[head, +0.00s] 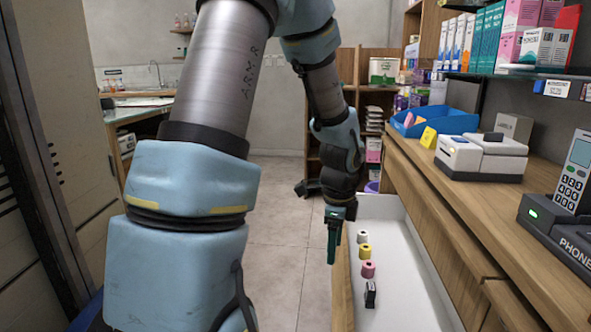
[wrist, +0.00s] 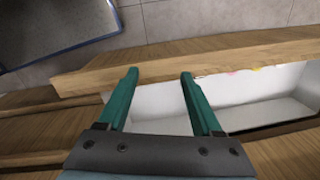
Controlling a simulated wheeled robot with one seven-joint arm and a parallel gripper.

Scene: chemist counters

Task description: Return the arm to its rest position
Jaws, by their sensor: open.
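My arm reaches forward and bends down at the wrist in the head view. My gripper (head: 334,236) hangs at the left front edge of an open white drawer (head: 405,275). In the wrist view my gripper (wrist: 160,95) shows two green fingers spread apart with nothing between them. The fingers lie over the drawer's wooden front panel (wrist: 250,58) and its white inside. Whether the fingers touch the panel I cannot tell.
The drawer holds a white roll (head: 362,237), a yellow roll (head: 365,251), a pink roll (head: 368,269) and a small black item (head: 370,294). The wooden counter (head: 470,210) carries a label printer (head: 480,157), a phone (head: 572,190) and a blue tray (head: 435,121).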

